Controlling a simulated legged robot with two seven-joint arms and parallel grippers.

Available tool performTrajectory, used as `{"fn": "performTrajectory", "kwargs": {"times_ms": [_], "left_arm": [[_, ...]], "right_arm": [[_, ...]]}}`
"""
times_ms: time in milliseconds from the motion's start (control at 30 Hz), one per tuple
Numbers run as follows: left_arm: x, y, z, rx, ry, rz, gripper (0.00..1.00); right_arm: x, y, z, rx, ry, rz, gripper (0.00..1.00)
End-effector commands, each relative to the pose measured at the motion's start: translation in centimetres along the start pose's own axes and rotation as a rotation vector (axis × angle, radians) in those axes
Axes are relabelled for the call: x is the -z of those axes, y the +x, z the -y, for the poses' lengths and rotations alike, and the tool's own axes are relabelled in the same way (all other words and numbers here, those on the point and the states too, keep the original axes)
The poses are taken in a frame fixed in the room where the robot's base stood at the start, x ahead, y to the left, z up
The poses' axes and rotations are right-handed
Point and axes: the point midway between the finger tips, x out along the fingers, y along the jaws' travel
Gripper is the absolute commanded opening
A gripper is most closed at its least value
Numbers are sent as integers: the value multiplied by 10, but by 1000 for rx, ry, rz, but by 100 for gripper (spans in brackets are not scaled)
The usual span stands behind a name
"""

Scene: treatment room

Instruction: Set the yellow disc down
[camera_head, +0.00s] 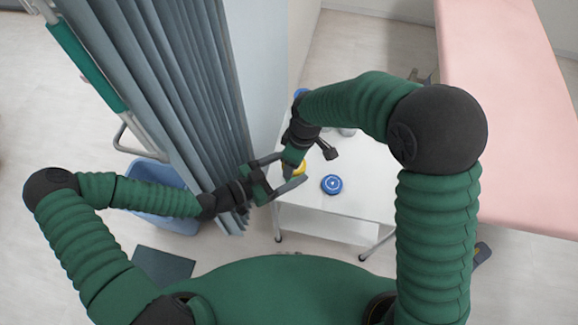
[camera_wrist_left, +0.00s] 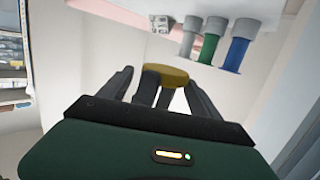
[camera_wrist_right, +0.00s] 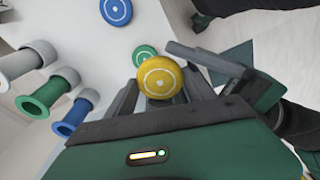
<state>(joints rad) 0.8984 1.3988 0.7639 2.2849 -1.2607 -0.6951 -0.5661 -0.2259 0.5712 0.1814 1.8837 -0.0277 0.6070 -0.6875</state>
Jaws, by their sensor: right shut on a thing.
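The yellow disc (camera_head: 293,168) is held by my right gripper (camera_head: 293,157), whose fingers are shut on it above the left part of the white table (camera_head: 362,200). In the right wrist view the disc (camera_wrist_right: 160,77) sits at the fingertips, with its pale ring mark facing the camera. My left gripper (camera_head: 290,172) is open, its two fingers spread on either side of the disc. In the left wrist view the yellow disc (camera_wrist_left: 168,75) shows edge-on beyond the fingers. I cannot tell whether the left fingers touch it.
A blue disc (camera_head: 331,185) lies on the table; a green disc (camera_wrist_right: 145,54) shows in the right wrist view. Grey (camera_wrist_left: 192,35), green (camera_wrist_left: 210,40) and blue (camera_wrist_left: 237,45) flanged posts stand there. A curtain (camera_head: 180,80) hangs left; a pink bed (camera_head: 515,100) is right.

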Motion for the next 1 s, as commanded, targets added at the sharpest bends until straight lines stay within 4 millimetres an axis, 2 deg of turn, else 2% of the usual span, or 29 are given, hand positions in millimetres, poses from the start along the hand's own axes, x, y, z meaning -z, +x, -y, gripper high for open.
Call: {"fn": "performTrajectory", "kwargs": {"times_ms": [33,300,333,467,500,800,867,1000], "left_arm": [[0,0,-2,-4,0,-1,61],[1,0,-4,-9,0,-3,25],[1,0,-5,-10,0,-3,68],[1,0,-4,-9,0,-2,85],[1,0,-4,-9,0,-2,88],[1,-4,-2,-4,0,-1,88],[0,-10,-1,-3,1,-1,88],[0,-37,0,0,2,1,88]], "right_arm": [[1,0,-1,-3,0,-3,21],[2,-1,-2,-7,1,-7,21],[2,-1,-3,-7,1,-8,21],[2,-1,-3,-7,1,-8,21],[2,-1,-3,-7,1,-7,21],[1,0,-1,-4,1,-4,21],[1,0,-1,-4,0,-4,21],[1,0,-1,-3,0,-3,21]]}}
